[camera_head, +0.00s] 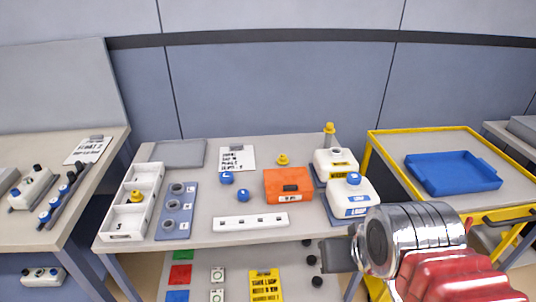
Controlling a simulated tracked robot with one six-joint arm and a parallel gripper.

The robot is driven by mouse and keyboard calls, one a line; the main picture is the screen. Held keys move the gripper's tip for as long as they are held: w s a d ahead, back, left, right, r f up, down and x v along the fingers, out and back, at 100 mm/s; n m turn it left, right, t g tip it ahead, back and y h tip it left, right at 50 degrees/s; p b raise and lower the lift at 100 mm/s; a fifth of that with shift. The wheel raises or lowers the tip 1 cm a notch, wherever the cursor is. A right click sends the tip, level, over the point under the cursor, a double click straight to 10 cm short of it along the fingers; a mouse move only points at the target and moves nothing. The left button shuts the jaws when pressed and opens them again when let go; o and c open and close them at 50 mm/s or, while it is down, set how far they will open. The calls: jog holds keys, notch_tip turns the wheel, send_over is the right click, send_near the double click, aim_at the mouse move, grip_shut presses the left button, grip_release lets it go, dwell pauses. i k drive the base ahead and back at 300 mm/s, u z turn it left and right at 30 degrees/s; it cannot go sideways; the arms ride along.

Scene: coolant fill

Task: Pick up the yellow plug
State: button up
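A yellow plug (283,160) stands on the grey table behind the orange box. Another yellow piece (136,196) sits in a compartment of the white tray (153,183) at the left. A yellow piece (329,128) also tops the rear white container (336,160). My gripper (325,255) is at the lower right, in front of the table's front edge and well apart from all the yellow pieces. My arm's metal and red links hide part of it. I cannot tell whether its fingers are apart, and I see nothing held in it.
The orange box (288,186), two blue knobbed pieces (243,195) and a white strip (250,222) lie mid-table. A blue-grey holder (176,211) is beside the white tray. A white container with a blue cap (353,196) stands at right. A yellow-framed cart holds a blue tray (453,173).

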aim_at(283, 160)
jog(key=u, duration=0.7)
jog(key=i, duration=1.2)
jog(key=u, duration=0.4)
